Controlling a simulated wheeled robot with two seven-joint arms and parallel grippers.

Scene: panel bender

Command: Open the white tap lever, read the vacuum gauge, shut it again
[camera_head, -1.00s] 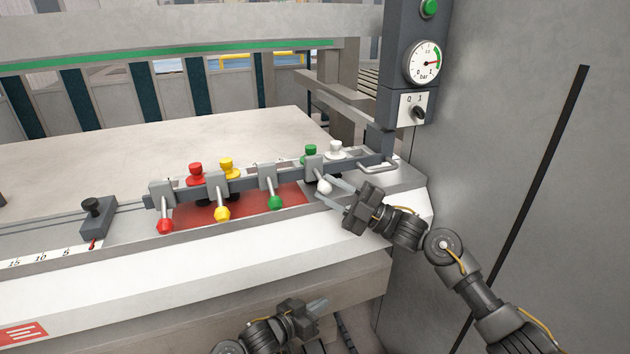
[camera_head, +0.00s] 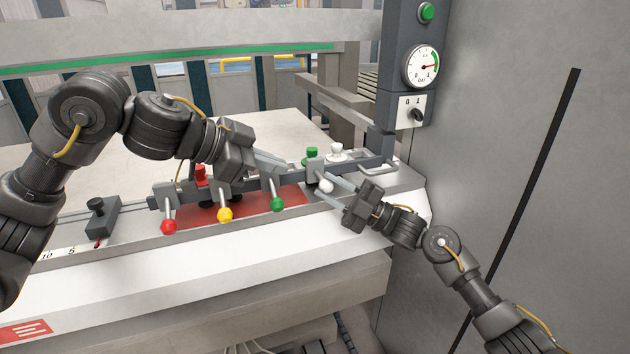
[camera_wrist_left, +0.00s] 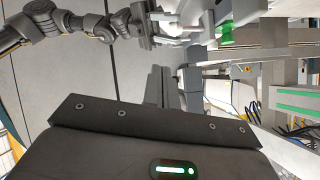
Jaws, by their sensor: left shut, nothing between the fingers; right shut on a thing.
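The white tap lever ends in a white ball (camera_head: 326,186) below a grey tap block (camera_head: 316,168) at the right end of the rail. Its ball points down and forward, like the other levers' balls. My right gripper (camera_head: 334,188) is shut on the white lever at its ball. My left gripper (camera_head: 302,171) is shut and empty, its fingertips close to the left of the white tap's block; I cannot tell whether they touch. The left wrist view shows its fingers (camera_wrist_left: 168,88). The vacuum gauge (camera_head: 420,66) is a white dial on the grey post; its needle points right, near the green arc.
Red (camera_head: 168,227), yellow (camera_head: 225,215) and green (camera_head: 277,204) levers hang left of the white one. Green (camera_head: 312,153) and white (camera_head: 336,151) caps stand behind the rail. A rotary switch (camera_head: 418,113) sits under the gauge. A grey wall (camera_head: 520,150) closes the right side.

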